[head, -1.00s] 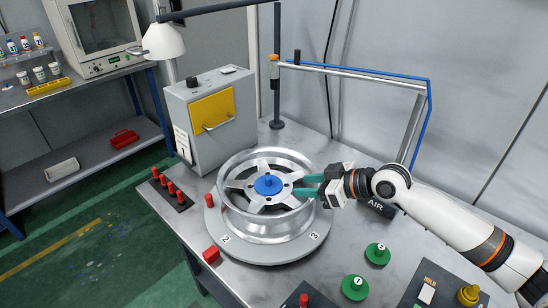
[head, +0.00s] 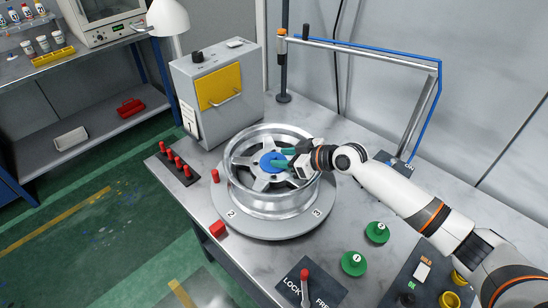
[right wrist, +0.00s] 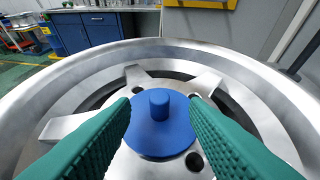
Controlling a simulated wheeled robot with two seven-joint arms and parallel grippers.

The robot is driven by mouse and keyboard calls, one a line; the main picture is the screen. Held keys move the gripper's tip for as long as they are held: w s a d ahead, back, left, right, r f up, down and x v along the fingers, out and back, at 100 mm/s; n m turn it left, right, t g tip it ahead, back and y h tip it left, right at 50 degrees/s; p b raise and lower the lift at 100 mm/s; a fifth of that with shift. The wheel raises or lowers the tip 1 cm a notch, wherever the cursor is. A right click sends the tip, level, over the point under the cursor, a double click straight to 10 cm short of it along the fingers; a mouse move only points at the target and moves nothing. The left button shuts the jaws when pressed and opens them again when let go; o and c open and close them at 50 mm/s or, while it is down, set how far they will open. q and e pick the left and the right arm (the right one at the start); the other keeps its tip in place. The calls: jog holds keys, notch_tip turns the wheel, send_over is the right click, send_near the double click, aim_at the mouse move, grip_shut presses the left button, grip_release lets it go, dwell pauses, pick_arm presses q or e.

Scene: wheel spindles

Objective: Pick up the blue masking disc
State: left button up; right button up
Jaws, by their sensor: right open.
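The blue masking disc (head: 268,167) lies on the hub of the silver wheel (head: 262,207), which rests on a round grey turntable (head: 285,229). In the right wrist view the disc (right wrist: 160,133) is flat, with a short upright blue knob (right wrist: 159,103) at its middle. My right gripper (head: 281,158) is inside the wheel rim, at the disc. Its green fingers are open, one on each side of the knob in the wrist view, with clear gaps to it. They hide part of the disc in the head view. My left gripper is not in view.
Two green discs (head: 354,263) with knobs lie on the table at right. A red lever on a dark lock plate (head: 311,285) stands at the front. Red pegs (head: 177,163) stand in a rack at left. A grey box with a yellow door (head: 219,88) stands behind the wheel.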

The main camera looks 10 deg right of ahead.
aim_at(264, 162)
jog(key=shift+x, duration=1.3)
jog(key=shift+r, duration=0.1)
grip_shut()
jog(key=shift+r, duration=0.1)
